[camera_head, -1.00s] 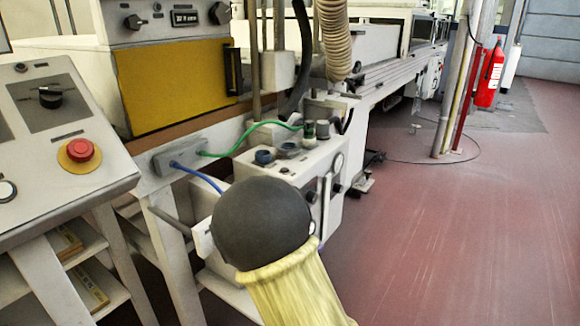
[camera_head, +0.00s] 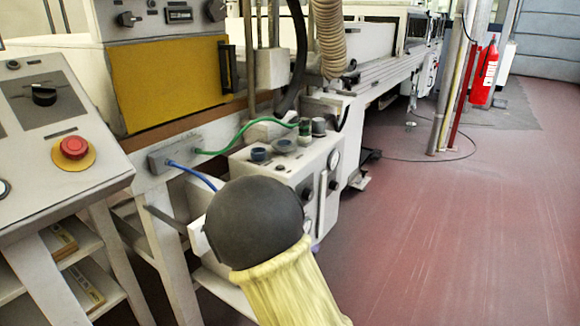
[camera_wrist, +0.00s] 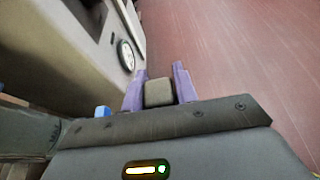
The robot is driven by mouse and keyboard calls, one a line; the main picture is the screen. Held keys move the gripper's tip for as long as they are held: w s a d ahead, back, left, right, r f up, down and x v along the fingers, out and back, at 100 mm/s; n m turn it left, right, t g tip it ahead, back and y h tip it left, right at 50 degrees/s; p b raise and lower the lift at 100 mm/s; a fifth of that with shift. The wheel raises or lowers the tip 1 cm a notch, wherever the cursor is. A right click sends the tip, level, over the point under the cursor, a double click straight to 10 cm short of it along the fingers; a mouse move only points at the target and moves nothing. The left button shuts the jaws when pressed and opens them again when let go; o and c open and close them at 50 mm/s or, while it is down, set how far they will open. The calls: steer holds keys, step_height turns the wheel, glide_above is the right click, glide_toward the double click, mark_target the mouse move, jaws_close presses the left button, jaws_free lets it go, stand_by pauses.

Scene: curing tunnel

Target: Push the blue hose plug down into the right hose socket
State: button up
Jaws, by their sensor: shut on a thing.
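My gripper (camera_wrist: 158,90) shows in the wrist view, its two purple fingers shut on a grey-brown block, seemingly the blue hose plug (camera_wrist: 158,93). It hangs over red floor, beside the white unit. In the head view my dark round wrist and yellow sleeve hide most of the gripper. The blue hose (camera_head: 190,174) runs from a grey bracket and passes behind my wrist. A small blue piece (camera_wrist: 102,111) shows left of the fingers. On the white unit (camera_head: 262,174) are a blue-ringed fitting (camera_head: 259,154) and a grey fitting (camera_head: 284,145). I cannot tell which is the right hose socket.
A green hose (camera_head: 222,149) runs to a plug (camera_head: 305,126) at the unit's back. The unit's side carries knobs and a gauge (camera_wrist: 126,55). A sloped console with a red button (camera_head: 74,147) stands left. Red floor is open on the right.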

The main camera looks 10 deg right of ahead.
steer(key=s+f+m+g+h+p, duration=0.1)
steer(key=s+f+p, duration=0.3)
steer(key=s+f, duration=0.4)
step_height(320, 180, down, 4)
steer(key=shift+s+a+r+m, duration=0.1)
steer(key=shift+s+a+m, duration=0.05)
steer(key=shift+a+m, duration=0.2)
